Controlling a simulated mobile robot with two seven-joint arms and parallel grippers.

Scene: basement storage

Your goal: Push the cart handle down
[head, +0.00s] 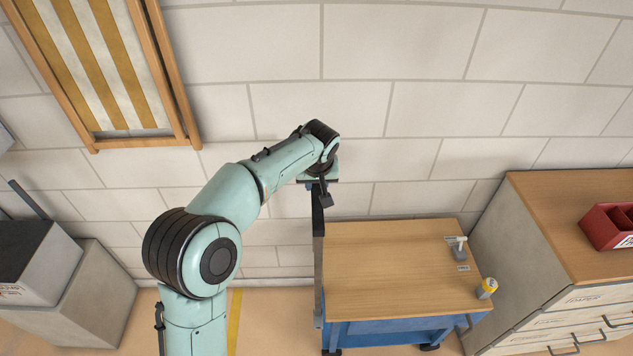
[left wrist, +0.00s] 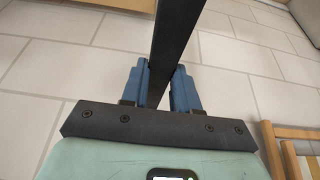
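The cart (head: 396,273) has a wooden top and a blue body and stands against the wall right of my left arm. Its dark cart handle (head: 318,255) stands upright along the cart's left side. My left gripper (head: 323,193) is at the upper end of the handle. In the left wrist view the dark handle bar (left wrist: 176,30) runs between the blue fingers of my left gripper (left wrist: 159,82), which lie close against it on both sides. The gripper looks shut on the bar. My right gripper is in neither view.
A wooden-topped drawer cabinet (head: 560,245) with a red bin (head: 607,228) is to the right. Grey boxes (head: 75,290) are at left. A wood-framed striped panel (head: 100,65) is at upper left.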

